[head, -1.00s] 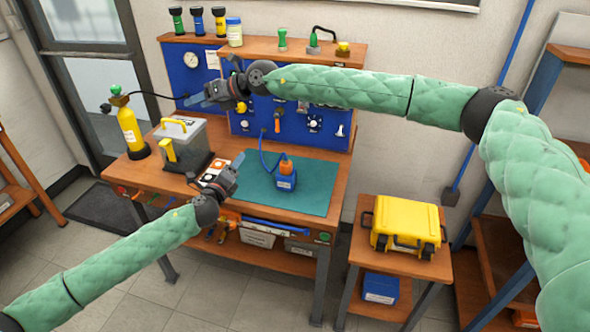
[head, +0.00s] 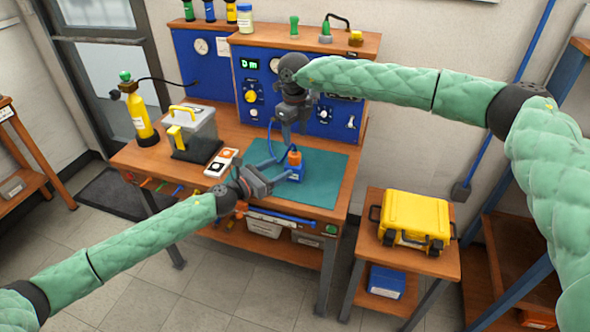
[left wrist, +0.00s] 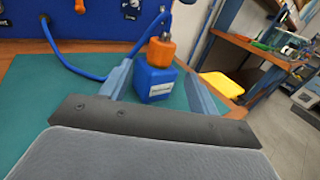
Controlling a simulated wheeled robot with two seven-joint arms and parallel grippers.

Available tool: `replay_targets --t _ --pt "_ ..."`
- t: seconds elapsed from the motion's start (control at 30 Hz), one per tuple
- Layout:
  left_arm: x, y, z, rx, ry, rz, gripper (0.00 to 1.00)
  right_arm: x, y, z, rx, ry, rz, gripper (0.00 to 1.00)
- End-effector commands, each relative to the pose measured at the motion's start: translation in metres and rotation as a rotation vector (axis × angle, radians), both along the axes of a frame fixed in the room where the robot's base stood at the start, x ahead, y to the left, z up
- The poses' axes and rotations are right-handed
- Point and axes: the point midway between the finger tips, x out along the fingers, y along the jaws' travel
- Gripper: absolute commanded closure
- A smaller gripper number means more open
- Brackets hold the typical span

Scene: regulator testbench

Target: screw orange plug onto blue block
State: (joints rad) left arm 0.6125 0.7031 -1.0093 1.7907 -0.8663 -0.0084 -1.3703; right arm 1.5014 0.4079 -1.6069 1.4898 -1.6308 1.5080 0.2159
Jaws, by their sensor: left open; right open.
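The blue block (head: 296,174) stands upright on the green mat (head: 325,182) and carries a white label. The orange plug (head: 294,158) sits upright on top of it; how far it is threaded I cannot tell. My left gripper (head: 283,169) is open, low at the mat, with its fingers toward the block. In the left wrist view the blue block (left wrist: 156,84) and orange plug (left wrist: 160,52) show between the finger ends, with no clear contact. My right gripper (head: 288,138) points down just above and left of the plug, open and empty; its fingertips are hard to make out.
A blue hose (left wrist: 72,62) loops from the blue panel (head: 252,110) toward the plug. The mat's right side is clear. A yellow case (head: 414,218) sits on a side table.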

Motion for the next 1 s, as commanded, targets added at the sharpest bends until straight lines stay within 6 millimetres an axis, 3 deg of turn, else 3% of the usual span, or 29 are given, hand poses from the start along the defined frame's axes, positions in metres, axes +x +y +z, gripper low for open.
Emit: replay_targets --t 0.53,1.0 --pt "0.003 -0.003 0.000 0.020 -0.026 0.002 0.39 0.000 0.001 0.000 0.005 -0.002 -0.006 0.47" --pt "0.040 -0.047 0.001 0.019 -0.026 0.003 0.39 0.000 0.001 0.000 0.006 -0.001 -0.005 0.47"
